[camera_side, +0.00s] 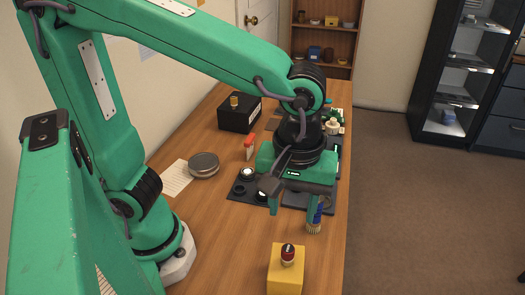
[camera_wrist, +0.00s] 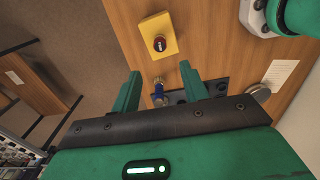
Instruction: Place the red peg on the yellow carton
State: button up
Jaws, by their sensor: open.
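The red peg (camera_side: 288,254), dark red with a pale band, stands upright on top of the yellow carton (camera_side: 284,276) near the front of the table. In the wrist view the red peg (camera_wrist: 159,43) sits near the middle of the carton's top (camera_wrist: 152,28). My gripper (camera_side: 294,211) is open, with nothing between its fingers, behind and above the carton, apart from the peg. In the wrist view the peg lies beyond the open fingertips (camera_wrist: 160,72).
A blue-handled brush (camera_side: 314,226) stands close by my right finger. A round tin (camera_side: 203,164), a paper sheet (camera_side: 176,180) and a black box (camera_side: 238,115) are to the left. The wood around the carton is clear.

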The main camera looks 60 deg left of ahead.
jog(key=shift+a, duration=0.1)
dwell(0.3)
jog(key=a+r+m+t, duration=0.2)
jog(key=a+m+t, duration=0.3)
jog(key=a, duration=1.4)
jog(key=m, duration=0.4)
jog(key=shift+r+t, duration=0.3)
jog(key=shift+r, duration=0.1)
